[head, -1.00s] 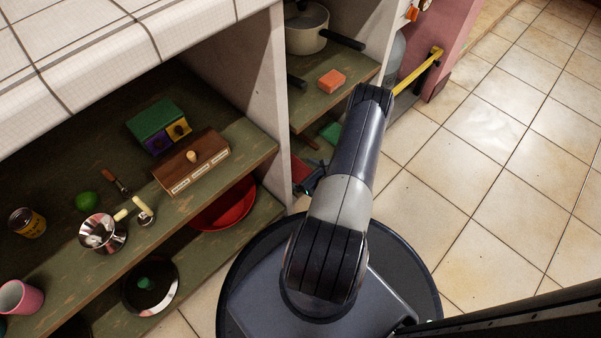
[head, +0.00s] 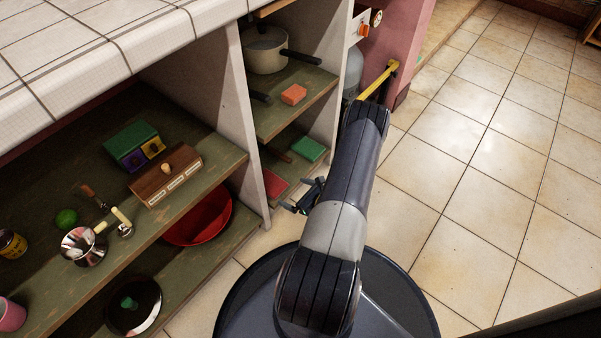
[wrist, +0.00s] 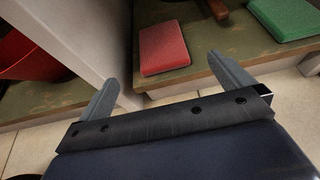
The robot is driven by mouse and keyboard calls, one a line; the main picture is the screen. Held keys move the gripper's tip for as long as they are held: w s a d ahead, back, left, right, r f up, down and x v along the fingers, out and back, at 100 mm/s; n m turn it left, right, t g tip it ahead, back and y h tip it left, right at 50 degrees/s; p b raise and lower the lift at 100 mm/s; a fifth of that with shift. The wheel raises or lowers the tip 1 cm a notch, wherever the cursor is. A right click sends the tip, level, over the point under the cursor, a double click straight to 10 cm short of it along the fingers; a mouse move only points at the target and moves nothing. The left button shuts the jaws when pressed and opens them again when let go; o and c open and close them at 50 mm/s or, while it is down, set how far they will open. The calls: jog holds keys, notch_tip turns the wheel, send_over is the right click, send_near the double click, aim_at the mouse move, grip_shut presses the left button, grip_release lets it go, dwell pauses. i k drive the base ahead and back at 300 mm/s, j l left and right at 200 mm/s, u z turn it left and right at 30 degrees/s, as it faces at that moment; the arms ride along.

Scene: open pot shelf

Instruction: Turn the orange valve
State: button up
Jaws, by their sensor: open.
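A small orange part that looks like the orange valve (head: 364,31) is on a white panel at the top of the head view, beyond the shelf's right end. It is not in the wrist view. My gripper (head: 302,195) is low beside the bottom shelf, well apart from the valve, and partly hidden by my arm in the head view. In the wrist view my gripper (wrist: 165,72) has its two fingers wide apart with nothing between them, and a red block (wrist: 164,47) on the green shelf shows beyond them.
A yellow bar (head: 378,79) sticks out near a grey cylinder (head: 352,75) below the valve. An orange block (head: 293,94) and a pot (head: 265,52) stand on the upper shelf. A green block (head: 308,149) lies on the lower shelf. The tiled floor (head: 480,150) at right is clear.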

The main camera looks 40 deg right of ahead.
aim_at(363, 29)
jog(key=z, duration=1.75)
